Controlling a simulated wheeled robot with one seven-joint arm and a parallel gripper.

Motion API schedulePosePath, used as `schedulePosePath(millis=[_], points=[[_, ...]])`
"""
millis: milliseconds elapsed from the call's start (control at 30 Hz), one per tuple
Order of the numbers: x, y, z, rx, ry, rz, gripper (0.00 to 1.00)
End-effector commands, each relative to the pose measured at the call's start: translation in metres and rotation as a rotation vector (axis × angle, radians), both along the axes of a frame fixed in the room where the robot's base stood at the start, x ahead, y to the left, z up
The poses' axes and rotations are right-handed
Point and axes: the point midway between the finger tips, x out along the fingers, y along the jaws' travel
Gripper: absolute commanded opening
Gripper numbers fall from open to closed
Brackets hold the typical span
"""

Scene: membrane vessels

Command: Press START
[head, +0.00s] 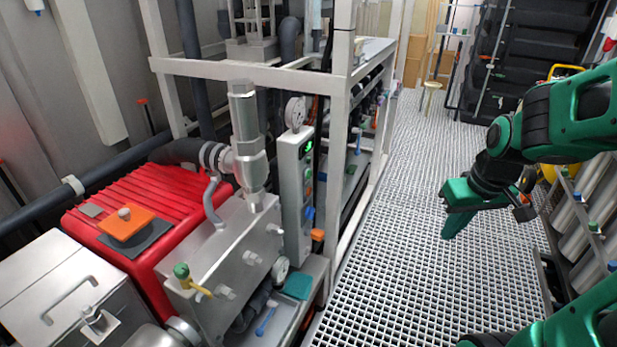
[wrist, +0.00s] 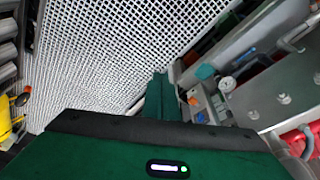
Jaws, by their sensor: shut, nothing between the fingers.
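A narrow grey control box (head: 296,190) stands upright on the pump skid in the head view, left of the walkway. Its side facing the walkway carries a small lit green display (head: 309,147) and a column of small coloured buttons below, seen at a steep angle. I cannot read any label, so I cannot tell which is START. My gripper (head: 452,226) is shut and empty, pointing down over the grating, well to the right of the box and apart from it. Its closed fingers also show in the wrist view (wrist: 161,98).
A white frame post (head: 342,130) rises just behind the box. The grating floor (head: 400,240) is clear between skid and arm. Pipes on a rack (head: 580,215) stand at right.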

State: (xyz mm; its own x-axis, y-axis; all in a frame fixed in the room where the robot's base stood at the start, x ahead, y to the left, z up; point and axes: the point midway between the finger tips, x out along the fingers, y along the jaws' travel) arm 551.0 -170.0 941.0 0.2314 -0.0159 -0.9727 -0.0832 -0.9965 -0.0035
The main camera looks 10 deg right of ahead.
Motion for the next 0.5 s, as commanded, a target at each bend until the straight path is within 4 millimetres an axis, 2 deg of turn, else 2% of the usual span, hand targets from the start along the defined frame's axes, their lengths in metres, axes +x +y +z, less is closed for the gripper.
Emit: schedulePosePath(millis=[33, 200, 400, 500], points=[[0.026, 0.006, -0.011, -0.005, -0.038, 0.086, 0.00], [0.110, 0.038, -0.035, -0.026, -0.227, 0.354, 0.00], [0.193, 0.083, -0.057, -0.048, -0.474, 0.583, 0.00], [0.227, 0.104, -0.066, -0.066, -0.601, 0.654, 0.00]])
